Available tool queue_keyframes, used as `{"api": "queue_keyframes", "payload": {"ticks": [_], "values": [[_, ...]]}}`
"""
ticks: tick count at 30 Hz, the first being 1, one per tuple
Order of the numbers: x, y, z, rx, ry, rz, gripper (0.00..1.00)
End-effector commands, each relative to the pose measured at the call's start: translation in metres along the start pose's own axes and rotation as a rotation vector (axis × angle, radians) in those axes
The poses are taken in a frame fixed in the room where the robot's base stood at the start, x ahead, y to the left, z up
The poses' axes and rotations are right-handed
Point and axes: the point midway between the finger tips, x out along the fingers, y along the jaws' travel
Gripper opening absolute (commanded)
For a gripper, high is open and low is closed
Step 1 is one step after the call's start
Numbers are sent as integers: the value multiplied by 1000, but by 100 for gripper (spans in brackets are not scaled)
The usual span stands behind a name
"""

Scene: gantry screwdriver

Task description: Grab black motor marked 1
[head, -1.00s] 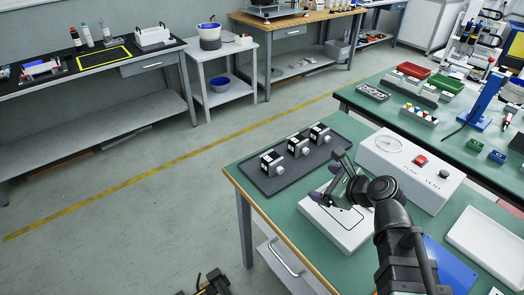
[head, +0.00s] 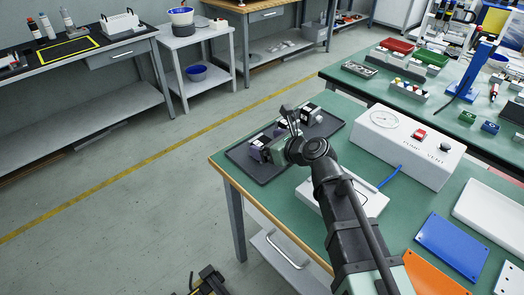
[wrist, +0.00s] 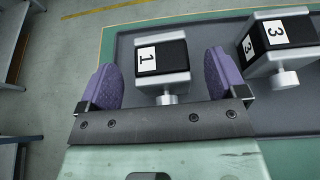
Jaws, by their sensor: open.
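The black motor marked 1 (wrist: 162,60) has a black body with a white "1" label and a light grey housing with a round knob. In the wrist view it lies between the two purple fingers of my gripper (wrist: 165,80), which are open, with a gap on each side. My gripper also shows in the head view (head: 268,148), over the left part of the dark tray (head: 238,154), and partly hides the motor there. The motor marked 3 (wrist: 280,45) stands to the right in the wrist view and also shows in the head view (head: 312,112).
A white box with a gauge and red button (head: 412,145) stands to the right. Blue (head: 450,245) and orange (head: 432,276) plates lie toward the front of the green table.

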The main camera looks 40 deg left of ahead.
Motion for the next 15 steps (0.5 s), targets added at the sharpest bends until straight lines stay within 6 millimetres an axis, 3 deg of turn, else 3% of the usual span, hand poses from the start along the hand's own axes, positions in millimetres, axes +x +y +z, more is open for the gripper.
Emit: {"api": "queue_keyframes", "payload": {"ticks": [3,10,15], "values": [[26,-2,-3,-2,1,2,90],[28,-1,0,-1,1,0,90],[28,-1,0,-1,1,0,66]]}}
